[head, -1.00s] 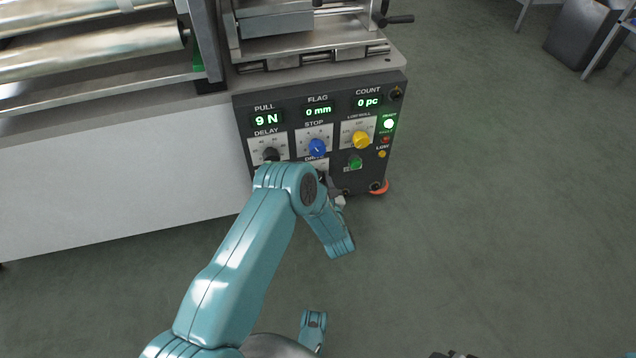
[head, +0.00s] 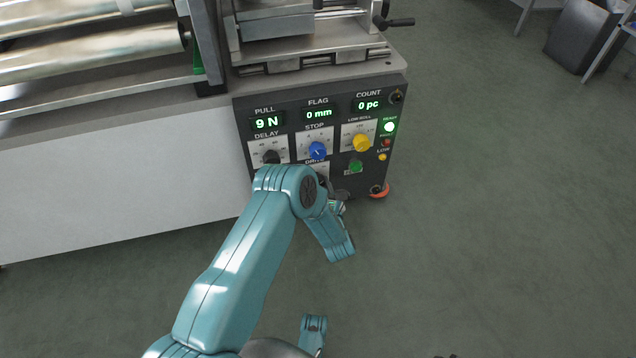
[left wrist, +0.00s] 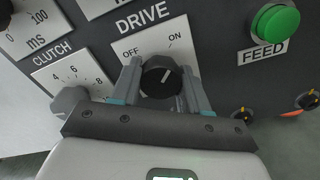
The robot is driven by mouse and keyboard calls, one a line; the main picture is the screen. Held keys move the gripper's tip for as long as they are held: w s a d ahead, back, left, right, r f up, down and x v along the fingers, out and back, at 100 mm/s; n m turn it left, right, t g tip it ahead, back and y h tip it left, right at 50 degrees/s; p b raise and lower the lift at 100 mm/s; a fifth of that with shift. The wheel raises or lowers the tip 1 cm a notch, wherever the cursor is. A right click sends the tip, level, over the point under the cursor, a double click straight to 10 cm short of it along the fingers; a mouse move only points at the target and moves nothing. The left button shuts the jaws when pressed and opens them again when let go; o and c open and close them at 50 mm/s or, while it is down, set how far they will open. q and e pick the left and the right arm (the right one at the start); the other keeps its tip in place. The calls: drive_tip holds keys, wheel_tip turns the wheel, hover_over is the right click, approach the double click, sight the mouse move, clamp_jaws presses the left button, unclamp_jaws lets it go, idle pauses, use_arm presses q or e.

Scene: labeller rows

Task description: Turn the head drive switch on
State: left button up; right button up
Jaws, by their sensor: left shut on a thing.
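The drive switch is a round black knob (left wrist: 160,77) on a white plate marked OFF and ON in the left wrist view. Its white pointer line leans up and right, toward the ON side. My left gripper (left wrist: 160,88) is shut on this knob, with one grey finger on each side of it. In the head view, my left arm covers the knob and most of the drive plate (head: 321,168). The gripper there is largely hidden behind my wrist.
The control panel (head: 373,175) also carries a blue stop knob (head: 317,150), a yellow knob (head: 361,142) and a green feed button (left wrist: 275,22). A clutch knob (left wrist: 69,101) sits close left of my gripper. Open floor lies right of the machine.

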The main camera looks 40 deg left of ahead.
use_arm(q)
drive_tip(key=shift+s+f, duration=0.15)
drive_tip(key=shift+f, duration=0.15)
drive_tip(key=o, duration=1)
drive_tip(key=shift+r, duration=0.1)
drive_tip(key=p+v, duration=0.5)
drive_tip(key=v, duration=1.1)
drive_tip(key=shift+d, duration=0.2)
use_arm(e)
drive_tip(key=s+r+g, duration=0.1)
drive_tip(key=s+r, duration=0.3)
drive_tip(key=r, duration=0.1)
drive_tip(key=shift+a, duration=0.4)
drive_tip(key=shift+r, duration=0.1)
